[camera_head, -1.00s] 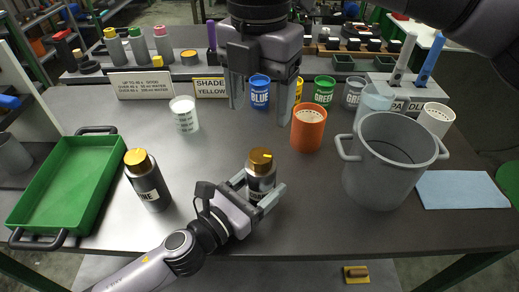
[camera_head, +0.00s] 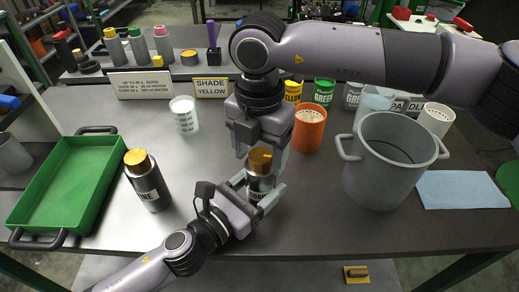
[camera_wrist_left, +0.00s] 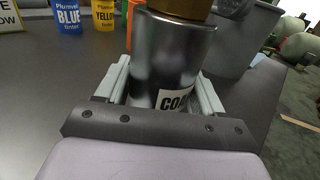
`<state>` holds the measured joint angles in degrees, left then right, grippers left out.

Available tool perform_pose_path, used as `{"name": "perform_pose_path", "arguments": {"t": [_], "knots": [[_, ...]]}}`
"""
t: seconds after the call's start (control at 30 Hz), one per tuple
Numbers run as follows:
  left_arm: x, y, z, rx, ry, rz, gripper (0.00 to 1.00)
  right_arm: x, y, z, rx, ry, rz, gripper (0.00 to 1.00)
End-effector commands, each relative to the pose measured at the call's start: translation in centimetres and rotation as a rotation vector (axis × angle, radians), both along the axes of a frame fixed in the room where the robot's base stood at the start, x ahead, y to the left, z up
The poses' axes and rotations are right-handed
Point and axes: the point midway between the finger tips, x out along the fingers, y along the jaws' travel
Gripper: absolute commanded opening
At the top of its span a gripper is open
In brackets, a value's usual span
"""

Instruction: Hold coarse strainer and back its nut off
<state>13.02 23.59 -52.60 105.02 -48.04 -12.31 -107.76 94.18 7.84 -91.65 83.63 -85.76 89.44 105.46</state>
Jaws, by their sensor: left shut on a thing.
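The coarse strainer (camera_head: 260,184) is a dark metal cylinder with a brass-coloured nut (camera_head: 260,159) on top. It stands upright on the table. My left gripper (camera_head: 268,198) is shut around its body; the left wrist view shows the strainer (camera_wrist_left: 172,62) between the jaws, with a partly hidden label starting "CO". My right gripper (camera_head: 262,160) comes down from above with its fingers apart, one on each side of the nut. I cannot tell whether the fingers touch the nut.
A similar cylinder (camera_head: 149,185) with a brass top stands left, beside a green tray (camera_head: 91,192). A grey pot (camera_head: 385,165) stands right, an orange cup (camera_head: 309,131) behind. A white beaker (camera_head: 185,116) stands behind left. The table front is clear.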

Motion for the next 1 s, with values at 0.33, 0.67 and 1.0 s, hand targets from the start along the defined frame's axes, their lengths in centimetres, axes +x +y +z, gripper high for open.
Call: {"name": "perform_pose_path", "arguments": {"t": [0.33, 0.67, 1.0], "knots": [[0.02, -0.01, 0.06, -0.001, -0.001, 0.000, 0.16, 0.01, -0.03, 0.04, -0.001, 0.000, 0.003, 0.14], [0.04, 0.02, 0.06, -0.001, 0.000, 0.001, 0.16, -0.02, -0.07, 0.05, -0.001, 0.001, 0.113, 0.14], [0.05, 0.04, 0.05, -0.001, 0.000, 0.001, 0.16, -0.07, -0.20, 0.07, -0.001, 0.002, 0.404, 0.14]]}}
